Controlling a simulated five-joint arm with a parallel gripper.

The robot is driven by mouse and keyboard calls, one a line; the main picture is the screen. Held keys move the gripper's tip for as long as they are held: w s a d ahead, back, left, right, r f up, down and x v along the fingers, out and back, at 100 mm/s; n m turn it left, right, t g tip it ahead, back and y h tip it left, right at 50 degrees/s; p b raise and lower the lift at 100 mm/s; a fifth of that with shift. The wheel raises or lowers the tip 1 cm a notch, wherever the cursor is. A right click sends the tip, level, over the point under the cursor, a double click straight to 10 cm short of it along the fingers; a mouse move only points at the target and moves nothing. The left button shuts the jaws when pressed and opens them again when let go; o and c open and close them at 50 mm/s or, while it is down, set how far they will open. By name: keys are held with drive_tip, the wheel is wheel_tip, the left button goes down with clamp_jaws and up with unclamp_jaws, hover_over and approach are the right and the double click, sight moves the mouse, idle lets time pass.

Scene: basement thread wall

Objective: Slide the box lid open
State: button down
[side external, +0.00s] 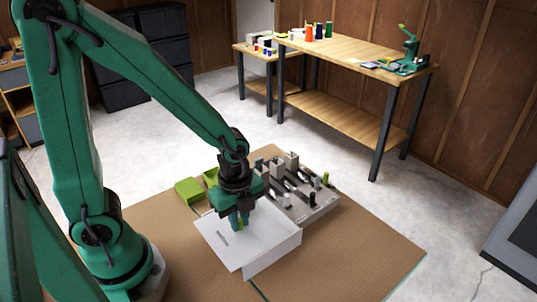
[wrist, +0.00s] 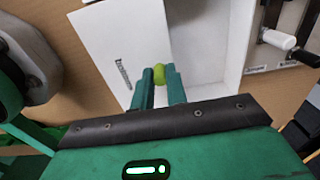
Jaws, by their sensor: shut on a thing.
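A white box (side external: 275,252) stands on the brown mat, and it also shows in the wrist view (wrist: 237,45). Its flat white lid (side external: 219,247) sits off to the left, past the box's left side, with a small dark marking on it. In the wrist view the lid (wrist: 105,38) covers the left part and the box's interior is exposed to the right of the lid's edge. My gripper (side external: 238,222) is shut on a yellow-green knob (wrist: 159,73) at the lid's right edge. The fingers hide part of the knob.
A grey rack (side external: 306,207) with several upright pieces stands close behind the box. Green open containers (side external: 189,190) sit at the back left of the mat (side external: 365,255). The mat's right side is clear. A wooden workbench (side external: 350,58) stands farther back.

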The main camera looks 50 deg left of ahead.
drive_tip(key=c, duration=1.4)
unclamp_jaws()
drive_tip(key=shift+r, duration=3)
drive_tip(key=shift+r, duration=0.1)
drive_tip(key=shift+r, duration=1.9)
drive_tip(key=shift+o, duration=0.4)
